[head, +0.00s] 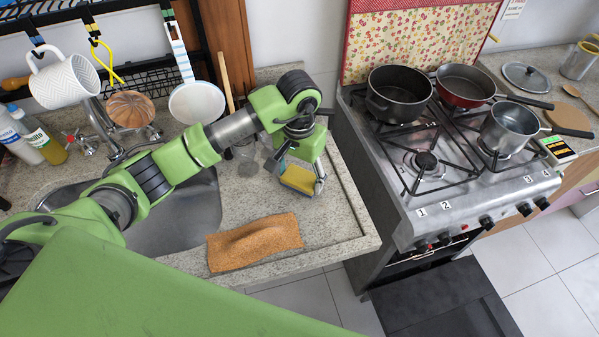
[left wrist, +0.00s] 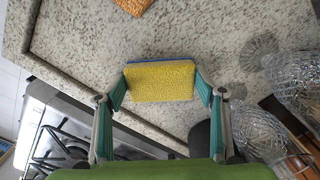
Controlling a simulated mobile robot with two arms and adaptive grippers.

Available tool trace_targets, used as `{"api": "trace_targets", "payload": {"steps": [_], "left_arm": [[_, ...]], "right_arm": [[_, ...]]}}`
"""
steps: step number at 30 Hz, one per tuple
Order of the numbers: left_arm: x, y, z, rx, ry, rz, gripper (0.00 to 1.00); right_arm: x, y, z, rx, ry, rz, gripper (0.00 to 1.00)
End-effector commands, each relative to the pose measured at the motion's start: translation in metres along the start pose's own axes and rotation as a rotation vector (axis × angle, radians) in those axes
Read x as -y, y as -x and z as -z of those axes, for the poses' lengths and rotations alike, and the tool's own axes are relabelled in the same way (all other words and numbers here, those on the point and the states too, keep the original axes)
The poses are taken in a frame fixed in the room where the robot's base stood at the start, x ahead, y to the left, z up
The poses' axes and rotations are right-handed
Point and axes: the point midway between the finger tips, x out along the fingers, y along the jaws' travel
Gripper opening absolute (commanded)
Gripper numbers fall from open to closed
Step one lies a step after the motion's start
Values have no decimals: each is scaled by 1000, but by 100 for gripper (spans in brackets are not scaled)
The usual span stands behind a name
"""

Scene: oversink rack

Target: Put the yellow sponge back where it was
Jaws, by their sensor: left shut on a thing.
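The yellow sponge (head: 299,178) has a blue-grey side and is between the fingers of my left gripper (head: 302,180), above the granite counter right of the sink. In the left wrist view the sponge (left wrist: 160,81) spans the gap between the two teal fingertips of my left gripper (left wrist: 161,88), which is shut on it. I cannot tell how far the sponge is above the counter. My right gripper does not show in either view.
An orange-brown cloth (head: 254,242) lies on the counter (head: 335,222) near its front edge. Clear glasses (left wrist: 265,130) stand beside my left gripper. The sink (head: 175,225) is to the left, and the stove (head: 450,165) with pans is to the right.

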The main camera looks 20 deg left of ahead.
Motion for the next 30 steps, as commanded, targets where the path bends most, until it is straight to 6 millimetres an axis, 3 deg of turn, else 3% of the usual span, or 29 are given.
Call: {"api": "trace_targets", "payload": {"steps": [8,9,11,25,30], "left_arm": [[0,-4,0,-1,0,1,46],[0,-4,0,-1,0,1,66],[0,-3,0,-1,0,0,80],[0,4,1,-2,0,0,80],[1,33,2,-8,-1,2,80]], "right_arm": [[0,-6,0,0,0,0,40],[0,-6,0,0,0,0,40],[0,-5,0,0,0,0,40],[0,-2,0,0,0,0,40],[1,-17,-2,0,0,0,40]]}}
